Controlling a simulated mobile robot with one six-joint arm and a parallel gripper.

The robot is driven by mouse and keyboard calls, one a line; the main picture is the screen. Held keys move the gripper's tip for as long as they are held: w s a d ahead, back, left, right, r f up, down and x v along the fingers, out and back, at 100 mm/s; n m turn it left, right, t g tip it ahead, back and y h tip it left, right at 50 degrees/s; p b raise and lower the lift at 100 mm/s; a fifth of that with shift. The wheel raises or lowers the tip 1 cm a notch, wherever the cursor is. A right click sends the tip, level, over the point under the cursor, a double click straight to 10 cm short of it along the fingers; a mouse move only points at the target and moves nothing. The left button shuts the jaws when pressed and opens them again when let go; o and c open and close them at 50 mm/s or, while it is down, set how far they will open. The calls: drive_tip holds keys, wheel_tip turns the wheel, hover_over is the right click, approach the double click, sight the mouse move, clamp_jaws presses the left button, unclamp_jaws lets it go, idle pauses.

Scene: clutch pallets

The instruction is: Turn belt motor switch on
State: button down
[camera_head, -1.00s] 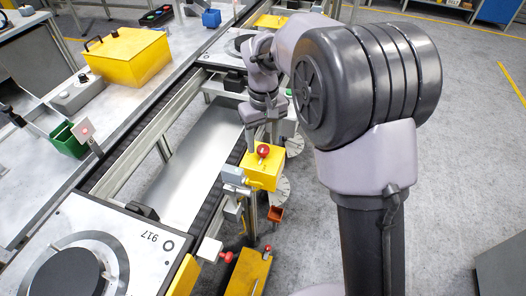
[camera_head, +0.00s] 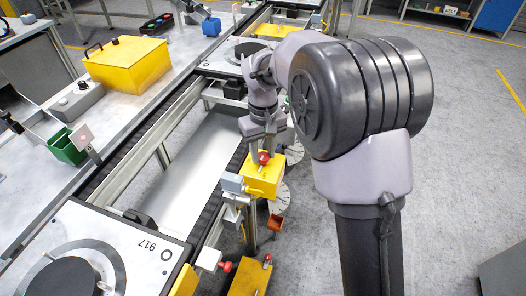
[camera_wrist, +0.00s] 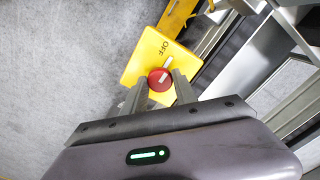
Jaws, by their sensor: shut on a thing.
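The belt motor switch is a yellow box (camera_head: 262,180) with a red round knob (camera_head: 264,158) on top, mounted beside the conveyor. In the wrist view the yellow box (camera_wrist: 148,60) bears the word OFF, and the red knob (camera_wrist: 160,79) shows a pale bar mark pointing toward that word. My gripper (camera_wrist: 159,88) has one finger on each side of the red knob and is shut on it. In the head view my gripper (camera_head: 262,150) reaches down onto the knob from above. Any other lettering on the box is hidden or out of view.
The conveyor (camera_head: 189,168) runs along the left of the switch, with a pallet marked 917 (camera_head: 150,246) at the front. A grey sensor box (camera_head: 231,182) sits close to the switch. Another yellow box (camera_head: 249,278) stands lower in front.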

drive_tip(key=m+p, duration=0.1)
drive_tip(key=m, duration=0.3)
drive_tip(key=shift+p, duration=0.3)
drive_tip(key=m, duration=0.4)
drive_tip(key=shift+m+p, duration=0.3)
drive_tip(key=shift+p, duration=0.1)
drive_tip(key=m, duration=0.4)
drive_tip(key=shift+m, duration=2.5)
drive_tip(key=c, duration=1)
unclamp_jaws()
drive_tip(key=shift+o, duration=0.2)
